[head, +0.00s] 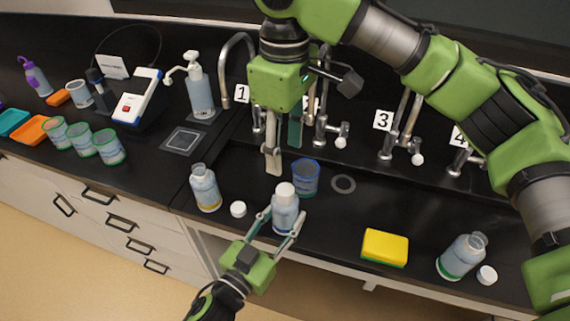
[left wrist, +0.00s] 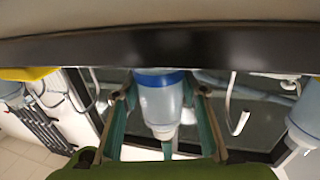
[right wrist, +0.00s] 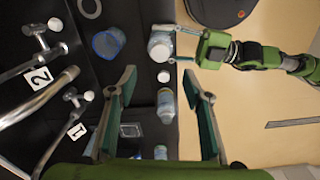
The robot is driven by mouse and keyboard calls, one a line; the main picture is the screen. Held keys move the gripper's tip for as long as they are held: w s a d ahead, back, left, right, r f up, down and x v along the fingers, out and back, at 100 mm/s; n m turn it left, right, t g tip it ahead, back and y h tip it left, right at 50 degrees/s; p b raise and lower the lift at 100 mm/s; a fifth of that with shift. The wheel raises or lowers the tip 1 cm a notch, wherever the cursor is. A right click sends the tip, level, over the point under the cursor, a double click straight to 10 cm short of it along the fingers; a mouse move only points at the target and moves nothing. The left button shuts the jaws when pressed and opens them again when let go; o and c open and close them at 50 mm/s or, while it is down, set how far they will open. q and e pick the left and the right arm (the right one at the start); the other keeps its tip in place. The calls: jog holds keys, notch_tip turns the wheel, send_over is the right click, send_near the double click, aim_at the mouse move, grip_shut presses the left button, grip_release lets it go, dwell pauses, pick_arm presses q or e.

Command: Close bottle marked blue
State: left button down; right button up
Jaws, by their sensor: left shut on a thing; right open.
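The blue-marked bottle (head: 285,212) stands upright near the counter's front edge, with a white cap (head: 285,190) on its mouth; how tightly it sits cannot be told. Its blue band (left wrist: 160,79) shows in the left wrist view, where the bottle appears upside down. My left gripper (head: 282,222) is shut on the bottle's sides from the front. My right gripper (head: 283,150) is open and empty, pointing down above the sink area, behind the bottle. In the right wrist view the capped bottle (right wrist: 160,46) lies beyond the open fingers (right wrist: 160,85).
A blue-rimmed cup (head: 305,178) stands just behind the bottle. An open yellow-marked bottle (head: 205,188) and a loose cap (head: 238,209) are to its left. A sponge (head: 385,248), an open green-marked bottle (head: 460,257) and another cap (head: 487,275) are right. Numbered taps line the back.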

jog(key=shift+r, duration=0.8)
pick_arm(q)
jog(key=c, duration=1.2)
grip_release()
jog(key=shift+s, duration=0.1)
jog(key=v, duration=1.2)
jog(key=shift+f, duration=0.1)
